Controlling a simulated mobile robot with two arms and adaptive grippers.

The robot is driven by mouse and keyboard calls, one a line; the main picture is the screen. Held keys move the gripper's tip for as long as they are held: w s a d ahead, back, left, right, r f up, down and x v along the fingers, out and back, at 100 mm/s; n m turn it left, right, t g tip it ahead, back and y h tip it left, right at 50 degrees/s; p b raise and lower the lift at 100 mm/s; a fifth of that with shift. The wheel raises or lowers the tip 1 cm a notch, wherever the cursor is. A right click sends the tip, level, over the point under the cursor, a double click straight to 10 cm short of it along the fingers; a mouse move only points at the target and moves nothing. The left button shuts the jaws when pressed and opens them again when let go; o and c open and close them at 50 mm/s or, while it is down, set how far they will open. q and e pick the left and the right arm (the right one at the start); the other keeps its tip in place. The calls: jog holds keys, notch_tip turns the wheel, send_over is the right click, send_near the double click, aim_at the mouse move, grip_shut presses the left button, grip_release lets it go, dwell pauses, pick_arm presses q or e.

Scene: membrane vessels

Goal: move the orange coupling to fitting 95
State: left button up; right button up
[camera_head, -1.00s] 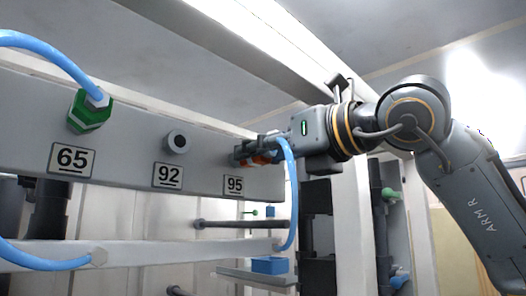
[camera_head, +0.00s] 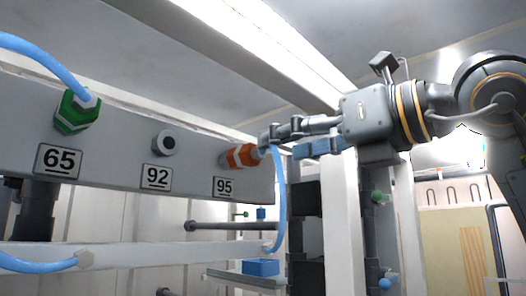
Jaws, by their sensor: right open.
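The orange coupling (camera_head: 240,157) sits on the fitting above the plate marked 95 (camera_head: 225,187), with a blue hose (camera_head: 281,205) hanging from its outer end. My right gripper (camera_head: 293,137) is open, to the right of the coupling. Its fingers point left, and one fingertip overlaps the hose end in the picture, so I cannot tell whether they touch. The bare grey fitting (camera_head: 164,142) above the plate marked 92 (camera_head: 157,175) carries no coupling. My left gripper is not in view.
A green coupling (camera_head: 77,111) with a blue hose sits above plate 65 (camera_head: 59,160) on the same grey beam. A lower white rail (camera_head: 150,254) runs below. A blue box (camera_head: 261,267) stands on a small shelf. A white post (camera_head: 341,220) rises below the right arm.

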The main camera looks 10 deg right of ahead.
jog(key=shift+v, duration=1.9)
